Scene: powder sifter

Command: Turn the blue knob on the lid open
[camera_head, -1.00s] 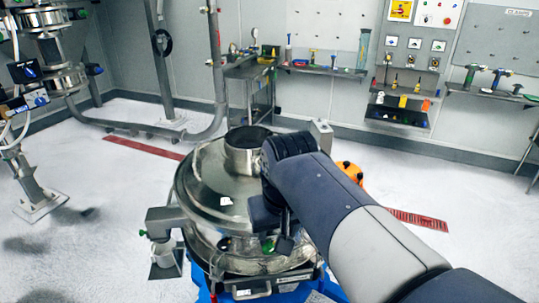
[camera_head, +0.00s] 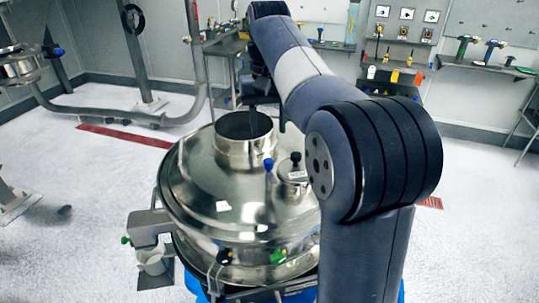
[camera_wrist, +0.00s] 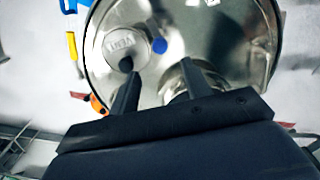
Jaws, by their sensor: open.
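The blue knob (camera_head: 268,167) stands on the shiny steel lid (camera_head: 222,185) of the sifter, beside a small round cap with a black knob (camera_head: 295,158). In the wrist view the blue knob (camera_wrist: 159,45) is near the upper middle, next to the round cap marked VENT (camera_wrist: 118,42). My gripper (camera_head: 258,103) is above the lid, by the open round inlet (camera_head: 246,152). In the wrist view its two fingers (camera_wrist: 158,80) are spread and hold nothing. The blue knob lies beyond the fingertips, apart from them.
The open inlet rises from the lid below my gripper. A side outlet (camera_head: 150,226) sticks out at the sifter's left. An orange item (camera_wrist: 97,104) shows beside the lid in the wrist view. Wall shelves with tools (camera_head: 490,62) are at the back.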

